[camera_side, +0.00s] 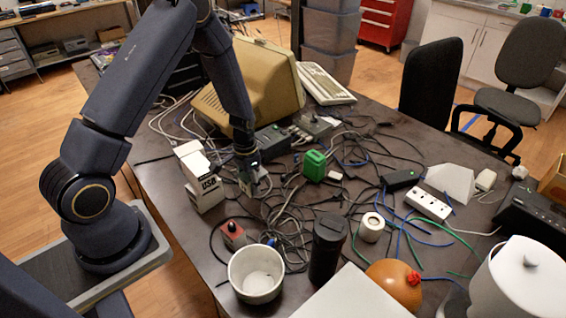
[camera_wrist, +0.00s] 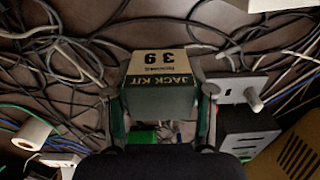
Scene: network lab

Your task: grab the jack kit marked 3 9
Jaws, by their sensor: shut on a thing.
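The jack kit (camera_wrist: 160,66) is a small box with a dark green and cream label reading "JACK KIT" and "39", upside down in the wrist view. My gripper (camera_wrist: 162,108) is shut on it, with one finger against each side. In the side view my gripper (camera_side: 249,178) points down among the cables, left of a green block (camera_side: 314,165). The kit is mostly hidden by the fingers there, and I cannot tell whether it touches the table.
A white box marked USB (camera_side: 207,186) stands just left of my gripper. Cables lie all around. A red-knobbed box (camera_side: 232,235), a white pot (camera_side: 256,274) and a black cylinder (camera_side: 327,248) stand nearer the camera. A beige monitor (camera_side: 262,85) is behind.

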